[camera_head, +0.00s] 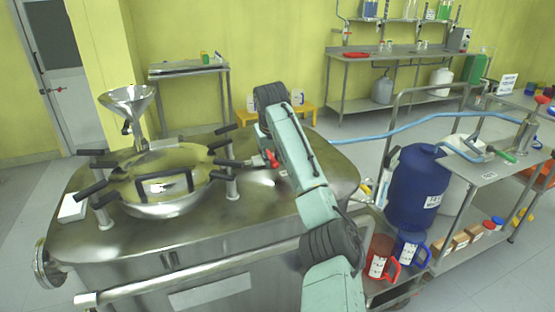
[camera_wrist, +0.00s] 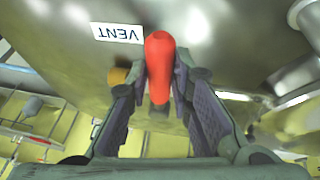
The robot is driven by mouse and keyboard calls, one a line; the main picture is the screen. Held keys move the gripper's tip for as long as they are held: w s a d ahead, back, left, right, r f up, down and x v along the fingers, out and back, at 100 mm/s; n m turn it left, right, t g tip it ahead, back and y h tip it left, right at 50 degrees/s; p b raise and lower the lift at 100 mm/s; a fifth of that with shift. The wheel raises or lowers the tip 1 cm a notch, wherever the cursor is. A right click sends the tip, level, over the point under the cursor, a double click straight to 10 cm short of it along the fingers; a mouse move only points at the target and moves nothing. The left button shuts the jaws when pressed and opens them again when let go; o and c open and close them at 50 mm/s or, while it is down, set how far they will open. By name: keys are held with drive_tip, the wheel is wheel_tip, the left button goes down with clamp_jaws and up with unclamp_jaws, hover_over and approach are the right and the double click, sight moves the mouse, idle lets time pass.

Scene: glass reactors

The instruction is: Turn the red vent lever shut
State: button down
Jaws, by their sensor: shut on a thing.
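The red vent lever (camera_wrist: 159,65) stands between the two fingers of my gripper (camera_wrist: 160,95) in the wrist view. The fingers are closed in on the lever from both sides, and its rounded end shows between them. A white label reading VENT (camera_wrist: 117,33) is beside it on the metal surface. In the head view the red lever (camera_head: 271,158) shows as a small red piece at the left of my arm, on top of the steel reactor (camera_head: 250,215). The valve body under the lever is mostly hidden.
A round hatch (camera_head: 165,180) with black-handled clamps and a steel funnel (camera_head: 127,98) stand left of my arm on the reactor top. Clear floor lies behind.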

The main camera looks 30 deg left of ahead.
drive_tip(key=shift+s+f, duration=0.1)
idle(0.5)
drive_tip(key=c, duration=1.4)
unclamp_jaws()
drive_tip(key=shift+c, duration=0.2)
drive_tip(key=v, duration=1.2)
drive_tip(key=shift+a, duration=0.15)
